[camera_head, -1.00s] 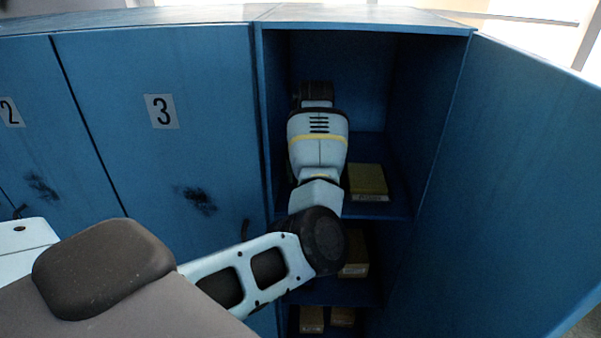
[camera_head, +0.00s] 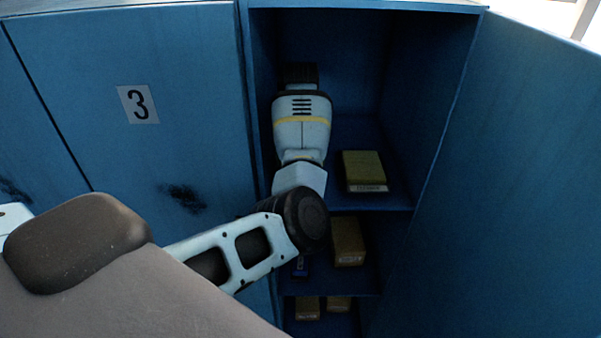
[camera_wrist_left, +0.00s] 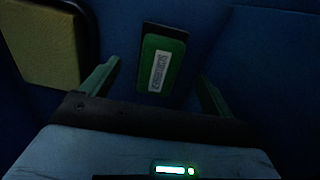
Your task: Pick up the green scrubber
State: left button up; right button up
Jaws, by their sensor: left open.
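The green scrubber (camera_wrist_left: 162,70) shows in the left wrist view. It is a green block with a dark edge and a pale printed label. My left gripper (camera_wrist_left: 159,72) is open, with one finger on each side of the scrubber in the picture. I cannot tell how far beyond the fingertips it lies. In the head view my left arm reaches into the open cabinet, and it hides the scrubber and the gripper fingers. My right gripper is in neither view.
A yellow box (camera_head: 364,168) stands on the upper shelf, right of my arm; a yellow block (camera_wrist_left: 42,45) shows in the wrist view. Brown boxes (camera_head: 348,240) sit on lower shelves. The open cabinet door (camera_head: 530,190) stands at right; closed door 3 (camera_head: 139,104) is left.

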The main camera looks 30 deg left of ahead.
pick_arm(q)
jog(key=shift+w+a+f, duration=0.1)
jog(key=shift+f, duration=2.45)
jog(key=c, duration=1.1)
